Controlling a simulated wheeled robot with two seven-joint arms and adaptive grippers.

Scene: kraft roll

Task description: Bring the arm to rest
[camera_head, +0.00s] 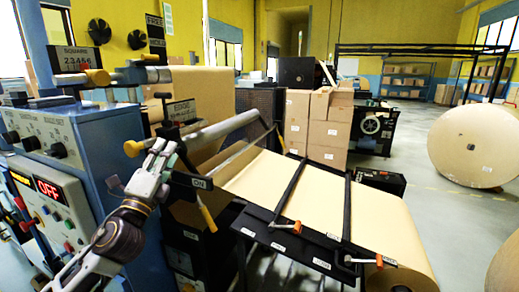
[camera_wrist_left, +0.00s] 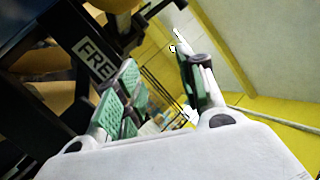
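My left arm comes up from the bottom left in the head view. A black plate lettered FRE (camera_wrist_left: 92,60) shows beside the left finger. My right gripper is in neither view.
The cabinet's red display (camera_head: 48,189) reads OFF. A yellow-handled lever (camera_head: 207,216) hangs right of my gripper. Kraft paper (camera_head: 262,180) runs to a table with orange-handled clamps. Cartons (camera_head: 327,125) stand behind, and a large paper roll (camera_head: 470,146) stands on open floor at right.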

